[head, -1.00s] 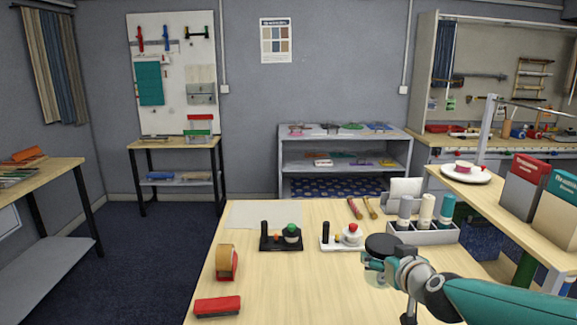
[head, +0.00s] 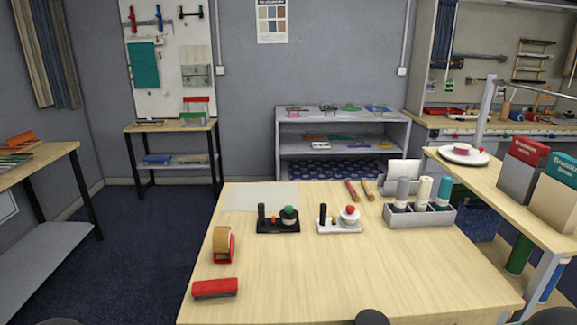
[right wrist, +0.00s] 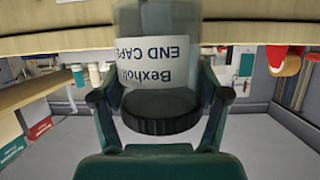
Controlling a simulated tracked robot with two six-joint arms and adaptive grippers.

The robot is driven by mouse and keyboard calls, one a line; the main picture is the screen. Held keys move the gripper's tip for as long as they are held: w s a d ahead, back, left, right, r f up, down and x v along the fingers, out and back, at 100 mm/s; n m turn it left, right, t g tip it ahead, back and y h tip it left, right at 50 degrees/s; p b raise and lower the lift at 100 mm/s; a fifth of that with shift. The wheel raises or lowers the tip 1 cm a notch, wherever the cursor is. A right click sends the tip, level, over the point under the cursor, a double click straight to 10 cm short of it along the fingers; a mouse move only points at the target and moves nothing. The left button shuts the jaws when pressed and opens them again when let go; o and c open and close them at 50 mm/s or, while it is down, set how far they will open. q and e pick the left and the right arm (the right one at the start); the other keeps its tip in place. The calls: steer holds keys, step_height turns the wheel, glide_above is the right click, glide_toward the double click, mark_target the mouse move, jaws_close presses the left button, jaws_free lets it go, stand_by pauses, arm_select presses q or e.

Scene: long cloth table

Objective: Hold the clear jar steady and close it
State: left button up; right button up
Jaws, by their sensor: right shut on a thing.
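The clear jar (right wrist: 163,75) fills the middle of the right wrist view, which shows the scene upside down. It has a white label (right wrist: 150,65) reading END CAPS. A dark ridged lid (right wrist: 160,119) sits against the jar's end; I cannot tell whether it is tight. My right gripper (right wrist: 160,96) has one green finger on each side of the jar and is shut on it. In the head view only a dark round top (head: 371,318), apparently the lid, shows at the bottom edge. My left gripper is not in view.
The wooden table (head: 330,270) is clear in its middle and front. Two small holders (head: 278,220) (head: 339,219) stand towards the back. A grey bottle rack (head: 420,216) is at back right.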

steer(key=shift+s+f, duration=0.1)
steer(key=shift+f, duration=0.15)
stand_by(0.4)
steer(key=s+a+f+n+g+y, duration=0.1)
steer(key=s+a+n+y, duration=0.3)
steer(key=a, duration=0.3)
steer(key=s+a+n+g+y, duration=0.2)
steer(key=s+a+n+y, duration=0.2)
steer(key=a, duration=0.4)
steer(key=shift+s+a+f+y, duration=0.15)
steer(key=shift+s+f+y, duration=0.25)
steer(key=shift+s, duration=0.15)
